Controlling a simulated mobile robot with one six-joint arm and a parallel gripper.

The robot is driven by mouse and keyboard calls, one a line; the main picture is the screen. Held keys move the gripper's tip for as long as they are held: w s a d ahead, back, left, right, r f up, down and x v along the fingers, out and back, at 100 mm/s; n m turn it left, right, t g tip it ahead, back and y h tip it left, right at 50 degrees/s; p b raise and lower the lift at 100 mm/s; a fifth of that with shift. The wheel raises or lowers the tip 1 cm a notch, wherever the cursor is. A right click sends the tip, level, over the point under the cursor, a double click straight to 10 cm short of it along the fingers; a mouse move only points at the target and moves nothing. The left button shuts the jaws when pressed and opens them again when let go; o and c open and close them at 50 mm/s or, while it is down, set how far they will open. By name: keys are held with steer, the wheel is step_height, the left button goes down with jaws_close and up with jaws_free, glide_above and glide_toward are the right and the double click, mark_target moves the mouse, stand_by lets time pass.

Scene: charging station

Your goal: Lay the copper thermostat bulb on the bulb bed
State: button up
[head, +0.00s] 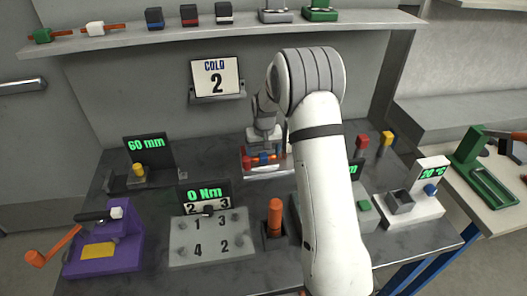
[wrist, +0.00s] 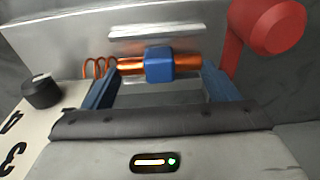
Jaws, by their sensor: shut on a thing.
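The copper thermostat bulb (wrist: 130,64) has a blue block (wrist: 160,65) around its middle and a thin copper coil (wrist: 98,67) at its left end. My gripper (wrist: 160,85) is shut on it, with one blue finger toward each end. In the head view my gripper (head: 264,146) points down at the back middle of the bench, with the bulb (head: 254,161) at its tip. A pale metal fixture (head: 266,174), apparently the bulb bed, is right below or behind the bulb. I cannot tell whether the bulb touches it. My arm hides part of the area.
A red round-ended lever (wrist: 266,28) stands close at the right in the wrist view. A black knob (wrist: 41,91) on a numbered plate is at the left. The torque plate (head: 212,238), an orange-handled tool (head: 274,218) and a purple fixture (head: 105,240) stand nearer the front.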

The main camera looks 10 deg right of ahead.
steer(key=o, duration=0.9)
steer(key=shift+r, duration=0.1)
